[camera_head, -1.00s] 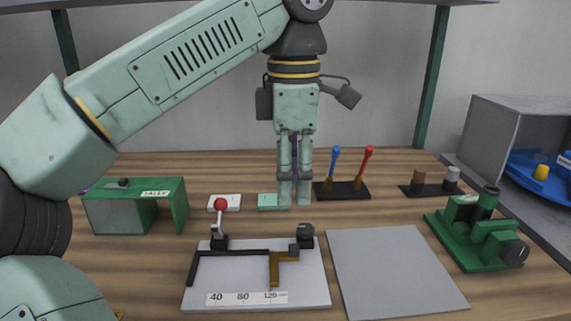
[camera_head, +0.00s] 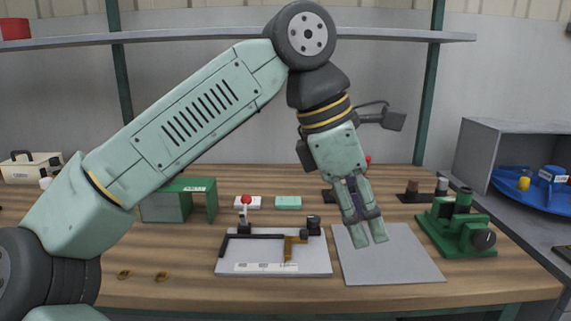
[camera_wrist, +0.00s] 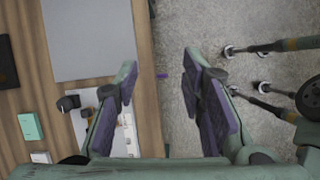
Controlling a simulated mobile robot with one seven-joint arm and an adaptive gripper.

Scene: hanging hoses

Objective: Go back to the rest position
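My arm reaches in from the left in the head view, with its elbow bent high. My gripper (camera_head: 371,243) hangs tilted down to the right, in front of the grey mat (camera_head: 390,270) in the picture. The wrist view shows my gripper (camera_wrist: 160,66) open, its two purple-padded fingers apart with nothing between them. Beyond the fingers are the table edge and the floor.
A white fixture board (camera_head: 310,265) with a red-knobbed lever lies left of the mat. A green vise-like device (camera_head: 455,228) stands right, a green stand (camera_head: 175,207) left. A grey open box (camera_head: 500,160) stands far right. A shelf (camera_head: 200,38) runs behind.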

